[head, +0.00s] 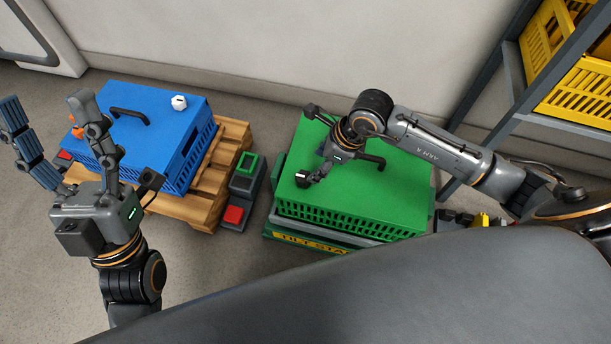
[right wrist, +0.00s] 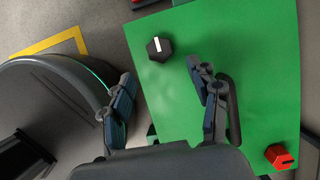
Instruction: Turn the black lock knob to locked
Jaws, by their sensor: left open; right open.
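The black lock knob (right wrist: 159,48) is a small dark hexagonal piece with a white line across its top. In the right wrist view it sits on the green lid (right wrist: 250,45), beyond my fingertips and apart from them. In the head view I cannot tell it from my gripper's dark parts. My right gripper (right wrist: 163,80) is open and empty; in the head view it is over the left part of the green lid (head: 395,190). My left gripper (head: 50,105) is open and empty, at the left by the blue lid.
A red knob (right wrist: 280,157) is on the green lid, which also has a black handle (head: 372,160). A blue crate (head: 160,125) with a white knob (head: 179,102) stands on a wooden pallet (head: 235,135). A rack with yellow crates (head: 580,90) is right.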

